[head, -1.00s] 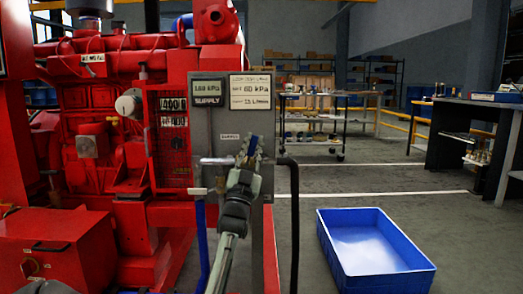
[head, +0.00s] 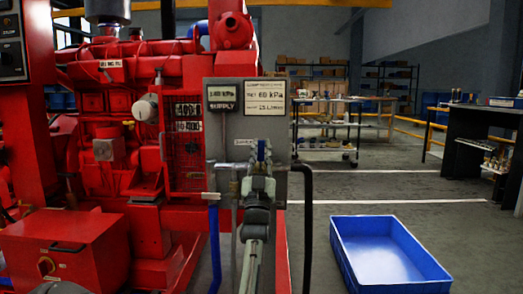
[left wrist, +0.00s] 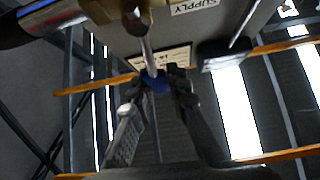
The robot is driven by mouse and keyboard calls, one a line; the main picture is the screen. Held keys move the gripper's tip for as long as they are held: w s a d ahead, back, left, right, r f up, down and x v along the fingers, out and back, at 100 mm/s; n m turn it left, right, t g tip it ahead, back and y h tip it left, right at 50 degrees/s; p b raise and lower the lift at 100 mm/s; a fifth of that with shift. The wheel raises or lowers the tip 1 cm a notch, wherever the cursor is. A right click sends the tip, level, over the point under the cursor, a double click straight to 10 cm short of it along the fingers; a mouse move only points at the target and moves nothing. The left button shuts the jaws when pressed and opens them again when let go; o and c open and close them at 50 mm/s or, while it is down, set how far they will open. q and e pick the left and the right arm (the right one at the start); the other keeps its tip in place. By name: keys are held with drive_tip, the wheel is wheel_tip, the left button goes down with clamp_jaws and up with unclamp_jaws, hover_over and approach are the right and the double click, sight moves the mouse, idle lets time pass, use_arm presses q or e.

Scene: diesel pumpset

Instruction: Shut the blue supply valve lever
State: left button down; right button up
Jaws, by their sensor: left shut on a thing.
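The blue supply valve lever (head: 261,149) stands roughly upright on the lower front of the grey panel (head: 279,150), by a small label. My left gripper (head: 260,158) reaches up from below and is shut on the lever, with a finger on each side. In the left wrist view the lever's blue grip (left wrist: 155,81) sits between the two dark fingertips (left wrist: 158,76), at the end of a pale metal shank (left wrist: 147,48). The gripper hides part of the valve body in the head view. My right gripper is not in view.
The panel carries a supply display (head: 223,97) and a white sign (head: 258,97). A black hose (head: 308,220) bends down beside the panel; a blue pipe (head: 214,245) runs below it. Red pumpset (head: 130,190) fills the left. A blue crate (head: 388,250) lies on the floor at right.

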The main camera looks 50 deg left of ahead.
use_arm(q)
drive_tip(key=c, duration=1.4)
unclamp_jaws()
drive_tip(key=shift+c, duration=0.2)
drive_tip(key=v, duration=1.2)
